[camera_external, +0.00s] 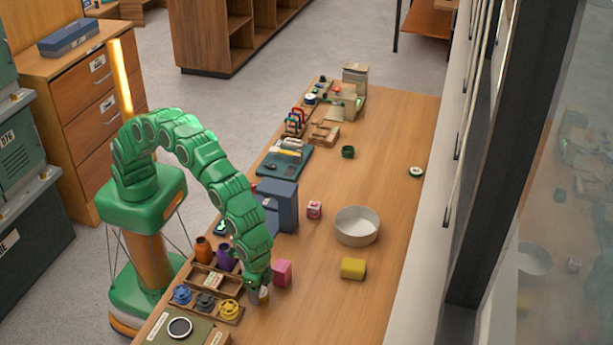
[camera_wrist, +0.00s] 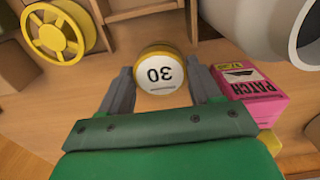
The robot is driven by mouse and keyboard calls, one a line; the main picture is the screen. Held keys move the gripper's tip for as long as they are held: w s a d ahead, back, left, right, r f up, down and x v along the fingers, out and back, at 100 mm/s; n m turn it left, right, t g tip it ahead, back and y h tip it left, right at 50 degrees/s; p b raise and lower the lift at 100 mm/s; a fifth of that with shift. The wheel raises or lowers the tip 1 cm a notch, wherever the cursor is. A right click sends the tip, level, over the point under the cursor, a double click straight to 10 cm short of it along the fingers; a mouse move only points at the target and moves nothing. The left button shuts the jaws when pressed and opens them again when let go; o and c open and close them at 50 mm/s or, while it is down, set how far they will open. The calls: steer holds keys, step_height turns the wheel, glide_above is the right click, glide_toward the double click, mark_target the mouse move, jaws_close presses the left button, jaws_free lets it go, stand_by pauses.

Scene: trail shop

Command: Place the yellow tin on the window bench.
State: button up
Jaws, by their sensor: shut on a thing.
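A round yellow tin (camera_wrist: 160,72) with a white top marked "30" sits between the two fingers of my gripper (camera_wrist: 162,88) in the wrist view. The gripper is shut on it. In the external view my gripper (camera_external: 257,289) points down at the near part of the wooden window bench (camera_external: 330,215), and the tin (camera_external: 264,294) shows partly beside the fingers. I cannot tell whether the tin touches the bench top. A pink patch box (camera_wrist: 252,92) is right beside the right finger; it also shows in the external view (camera_external: 281,273).
A spool tray (camera_external: 207,303) with a yellow spool (camera_external: 229,309) lies left of my gripper. Bare bench lies to the front right and far right.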

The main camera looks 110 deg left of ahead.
mark_target(262, 288)
steer(key=shift+c, duration=0.9)
steer(key=shift+r, duration=0.1)
step_height(262, 288, up, 8)
steer(key=w+a+r, duration=0.1)
steer(key=w+a, duration=0.2)
steer(key=a, duration=2)
steer(key=w+a+f, duration=0.3)
steer(key=w+a, duration=0.3)
steer(key=a, duration=0.1)
steer(key=shift+a, duration=0.15)
steer(key=shift+a, duration=0.1)
steer(key=shift+r, duration=0.1)
